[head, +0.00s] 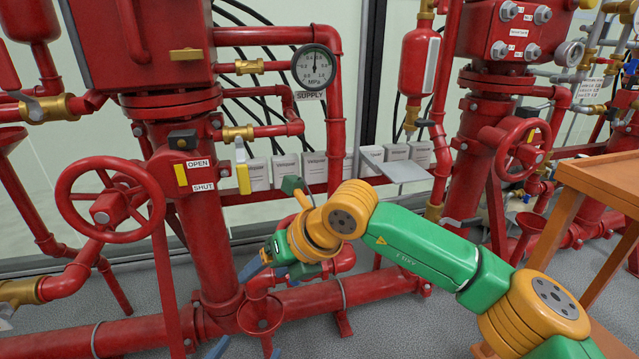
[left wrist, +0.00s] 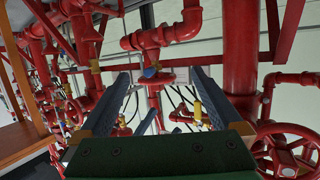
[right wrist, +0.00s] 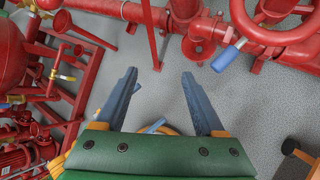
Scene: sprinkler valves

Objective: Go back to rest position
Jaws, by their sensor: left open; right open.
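My right arm comes in from the right in the head view, and my right gripper (head: 276,265) hangs in front of the red pipes at the middle. My left gripper (head: 245,346) shows only as fingertips at the bottom edge of the head view. In the left wrist view its fingers (left wrist: 160,75) are wide apart, with red pipes and a small valve seen beyond the gap. Neither gripper holds anything.
A red handwheel (head: 110,200) stands at the left, another (head: 515,148) at the right. A pressure gauge (head: 314,67) and OPEN/SHUT labels (head: 199,164) are on the piping. An orange wooden table (head: 600,180) is at the right edge. Grey floor (head: 400,320) shows low in front.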

